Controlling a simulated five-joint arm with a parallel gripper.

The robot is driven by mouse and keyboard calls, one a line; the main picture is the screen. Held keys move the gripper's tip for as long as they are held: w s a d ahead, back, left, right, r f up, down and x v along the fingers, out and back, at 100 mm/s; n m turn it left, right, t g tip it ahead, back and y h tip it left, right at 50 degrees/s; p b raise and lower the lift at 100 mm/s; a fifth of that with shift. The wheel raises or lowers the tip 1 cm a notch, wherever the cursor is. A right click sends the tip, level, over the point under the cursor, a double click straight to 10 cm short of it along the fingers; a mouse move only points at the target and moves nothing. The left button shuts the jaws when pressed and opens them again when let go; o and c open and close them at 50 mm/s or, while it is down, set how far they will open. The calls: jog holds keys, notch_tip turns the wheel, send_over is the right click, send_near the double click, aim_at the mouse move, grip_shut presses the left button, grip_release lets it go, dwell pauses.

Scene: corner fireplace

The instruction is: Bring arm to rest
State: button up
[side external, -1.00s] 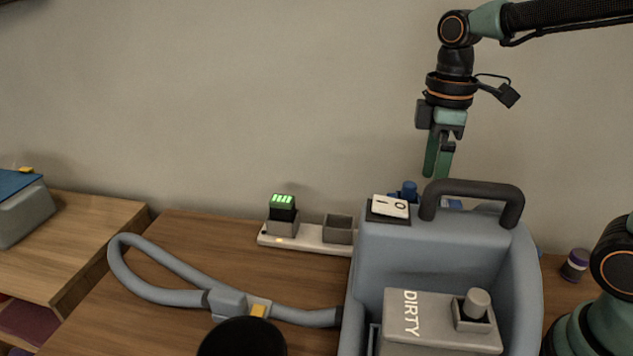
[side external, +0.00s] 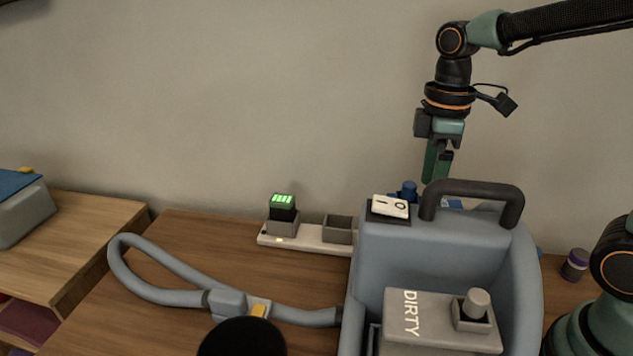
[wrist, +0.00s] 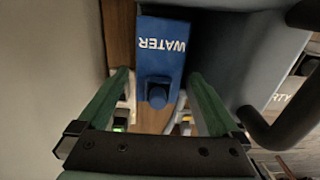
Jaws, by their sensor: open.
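My gripper (side external: 437,165) hangs pointing down above the back of the grey-blue cleaning machine (side external: 425,245), left of its dark handle (side external: 480,190). In the wrist view my gripper (wrist: 158,95) has its two green fingers spread wide and holds nothing. A blue tank marked WATER (wrist: 162,50) lies below and between the fingers. In the side view only small blue parts of the tank (side external: 408,190) show behind the machine.
A charger strip (side external: 305,240) with a green-lit battery (side external: 283,205) stands on the wooden table left of the machine. A grey hose (side external: 160,295) loops across the table. A tank marked DIRTY (side external: 430,325) sits at the machine's front. A small jar (side external: 575,264) stands at right.

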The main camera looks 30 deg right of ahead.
jog(key=shift+f, duration=2.95)
jog(key=shift+f, duration=0.1)
notch_tip(320, 180, up, 10)
jog(key=shift+f, duration=0.15)
notch_tip(320, 180, down, 12)
notch_tip(320, 180, up, 28)
jog(key=r, duration=0.1)
jog(key=w+a+f, duration=0.9)
jog(key=w+a, duration=0.2)
jog(key=shift+w, duration=0.4)
jog(key=shift+a, duration=0.1)
